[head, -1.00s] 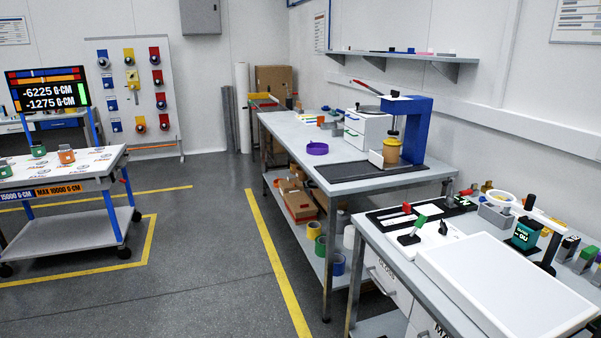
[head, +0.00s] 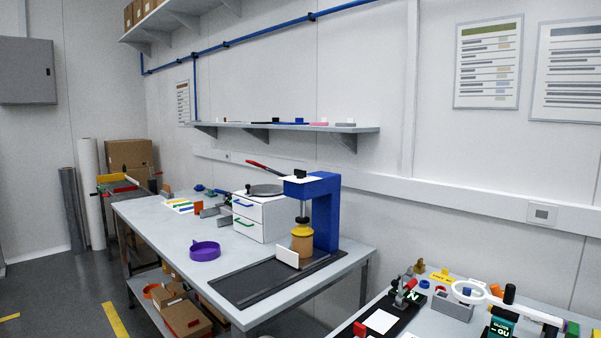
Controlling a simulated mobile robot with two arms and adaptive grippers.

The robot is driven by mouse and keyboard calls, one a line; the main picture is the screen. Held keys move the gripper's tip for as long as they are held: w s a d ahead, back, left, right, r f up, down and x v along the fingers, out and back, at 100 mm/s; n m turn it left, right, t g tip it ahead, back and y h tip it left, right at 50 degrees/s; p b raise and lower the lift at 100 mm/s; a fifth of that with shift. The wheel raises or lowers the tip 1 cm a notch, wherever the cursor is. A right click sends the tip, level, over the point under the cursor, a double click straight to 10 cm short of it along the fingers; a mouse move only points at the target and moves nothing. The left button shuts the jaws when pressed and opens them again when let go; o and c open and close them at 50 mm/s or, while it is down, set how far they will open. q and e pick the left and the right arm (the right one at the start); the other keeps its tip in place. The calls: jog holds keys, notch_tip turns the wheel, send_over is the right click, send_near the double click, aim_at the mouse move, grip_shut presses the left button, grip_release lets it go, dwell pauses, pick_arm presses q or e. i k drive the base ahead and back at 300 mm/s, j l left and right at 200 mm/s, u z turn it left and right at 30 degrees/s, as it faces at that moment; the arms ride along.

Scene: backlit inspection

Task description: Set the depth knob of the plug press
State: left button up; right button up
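The plug press (head: 325,212) is a blue C-shaped frame with a dark knob on top, standing near the right end of the far grey workbench. Under its head is a yellow-orange cylinder (head: 302,240) on the dark base. A small white card (head: 287,257) stands in front of the cylinder. A white plate with a small black knob (head: 300,175) lies on top of the press head. Markings on the knob are too small to read. Neither of my grippers shows in the head view.
The grey workbench (head: 165,225) also holds a white drawer unit (head: 262,216) and a purple ring (head: 205,250). A second bench at the lower right carries a black mat and small devices. A wall shelf (head: 290,127) runs above. Open floor lies at the lower left.

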aim_at(299, 174)
jog(key=i+j+z, duration=0.15)
jog(key=z, duration=0.3)
jog(key=i+j+z, duration=0.1)
jog(key=j+z, duration=0.2)
jog(key=z, duration=0.15)
jog(key=j+z, duration=0.3)
jog(key=z, duration=0.15)
jog(key=i, duration=0.05)
